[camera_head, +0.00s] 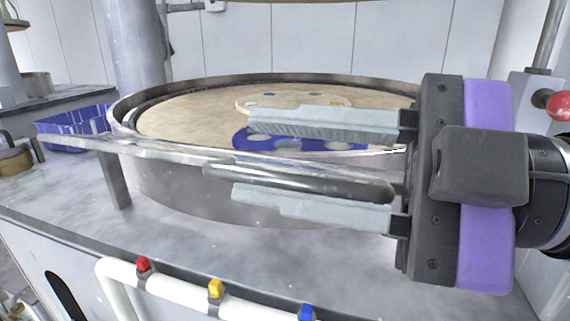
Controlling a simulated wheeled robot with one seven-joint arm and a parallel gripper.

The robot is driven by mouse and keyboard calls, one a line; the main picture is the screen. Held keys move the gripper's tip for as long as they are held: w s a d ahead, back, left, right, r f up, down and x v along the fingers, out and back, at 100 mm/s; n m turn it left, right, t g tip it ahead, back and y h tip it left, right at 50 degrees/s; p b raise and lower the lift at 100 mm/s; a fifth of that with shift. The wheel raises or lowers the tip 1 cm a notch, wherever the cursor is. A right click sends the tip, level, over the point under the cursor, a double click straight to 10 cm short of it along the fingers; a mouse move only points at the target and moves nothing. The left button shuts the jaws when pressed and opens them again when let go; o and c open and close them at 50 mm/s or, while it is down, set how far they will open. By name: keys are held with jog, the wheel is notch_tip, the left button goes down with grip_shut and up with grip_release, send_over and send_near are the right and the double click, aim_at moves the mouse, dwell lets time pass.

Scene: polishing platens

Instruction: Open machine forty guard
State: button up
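The guard (130,147) appears as a long, clear, glossy bar or panel edge running across the front of the round polishing platen (185,122). A rounded metallic handle bar (300,180) lies along its right part. My gripper (243,160) comes in from the right with its two pale ribbed fingers pointing left. One finger is above the handle bar and one below it. Gaps show between the bar and both fingers, so the gripper is open around it. The right end of the bar is close to the gripper's palm; contact there cannot be told.
A blue carrier disc (290,142) and a pale disc (262,104) lie on the platen. A blue basket (72,122) stands at the left. A white pipe (180,291) with red, yellow and blue valves runs along the front. A red knob (559,104) is at the right.

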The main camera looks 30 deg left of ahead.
notch_tip(320, 180, up, 18)
jog(key=p, duration=1)
jog(key=shift+p, duration=0.3)
grip_shut()
